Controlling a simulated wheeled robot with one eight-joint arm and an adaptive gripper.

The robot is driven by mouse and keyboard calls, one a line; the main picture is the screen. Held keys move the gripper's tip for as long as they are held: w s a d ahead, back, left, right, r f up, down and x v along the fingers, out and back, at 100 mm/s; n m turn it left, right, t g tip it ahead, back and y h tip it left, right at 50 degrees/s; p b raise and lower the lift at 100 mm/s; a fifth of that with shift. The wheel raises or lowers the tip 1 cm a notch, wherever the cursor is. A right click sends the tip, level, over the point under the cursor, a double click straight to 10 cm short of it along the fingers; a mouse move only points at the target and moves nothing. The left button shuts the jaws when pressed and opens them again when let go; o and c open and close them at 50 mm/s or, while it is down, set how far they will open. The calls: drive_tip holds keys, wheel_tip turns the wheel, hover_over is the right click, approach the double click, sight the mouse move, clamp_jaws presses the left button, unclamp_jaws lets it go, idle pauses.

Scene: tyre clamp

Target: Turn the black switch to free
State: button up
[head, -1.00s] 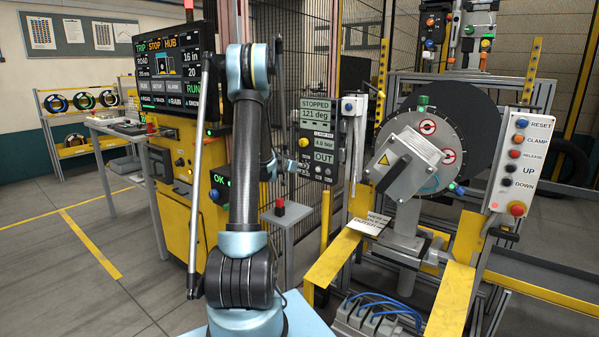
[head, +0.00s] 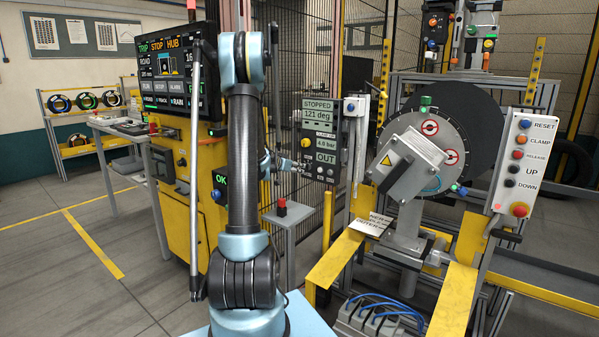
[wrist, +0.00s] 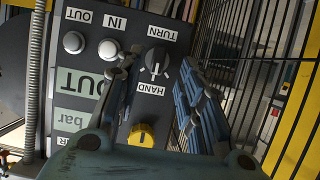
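The black switch (wrist: 155,60) is a round knob with a white pointer line, on the dark control panel (head: 320,125). The wrist view shows it upside down, between the labels TURN and HAND; the pointer is on the HAND side. No label reading free shows. My gripper (wrist: 160,66) is open. Its two fingers reach towards the panel, with the switch showing between their tips; contact cannot be told. In the head view my gripper (head: 298,167) is at the panel's lower left and hides the switch.
Two white buttons (wrist: 91,46) marked IN and OUT sit beside the switch. A yellow knob (wrist: 142,134) is near my gripper's base. A wire mesh fence (wrist: 255,65) stands close to the panel.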

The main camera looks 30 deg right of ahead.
drive_tip(key=shift+v, duration=2.85)
